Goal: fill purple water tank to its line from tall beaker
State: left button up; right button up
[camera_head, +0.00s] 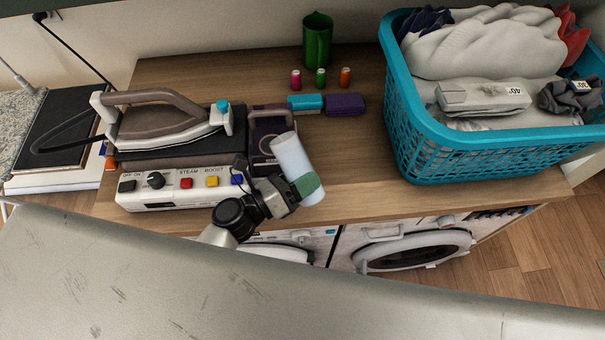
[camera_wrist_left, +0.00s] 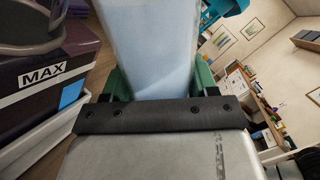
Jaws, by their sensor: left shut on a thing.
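The tall beaker (camera_head: 291,158) is translucent and pale, with light blue water inside that shows in the left wrist view (camera_wrist_left: 153,50). My left gripper (camera_head: 307,184) is shut on its lower part with green fingers. In the head view the beaker leans left, its top beside the purple water tank (camera_head: 262,155) at the right end of the ironing station. In the left wrist view the tank (camera_wrist_left: 85,45) is at the left, with a MAX label and a light blue patch beside it. I cannot tell whether water is flowing. My right gripper is out of view.
A steam iron (camera_head: 160,118) rests left of the tank, above a white control panel (camera_head: 180,188) with coloured buttons. A green cup (camera_head: 317,40), several thread spools and a purple case (camera_head: 345,104) stand behind. A blue laundry basket (camera_head: 450,150) fills the right. Wooden top between is clear.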

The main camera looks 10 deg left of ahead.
pick_arm(q)
jog(key=shift+r+n+p, duration=0.4)
jog(key=shift+n+p, duration=0.1)
jog(key=shift+s+d+n, duration=0.1)
jog(key=shift+n, duration=0.2)
jog(key=shift+s+d+f+n, duration=0.1)
jog(key=shift+d+f+n, duration=0.1)
jog(key=shift+n, duration=0.1)
jog(key=shift+s+d+r+n+t+p, duration=0.1)
jog(key=shift+r+n+t+p, duration=0.45)
jog(key=shift+n+p, duration=0.65)
jog(key=shift+r, duration=0.15)
jog(key=shift+r+p, duration=0.1)
jog(key=shift+p, duration=0.25)
jog(key=shift+n, duration=0.3)
jog(key=shift+n, duration=0.3)
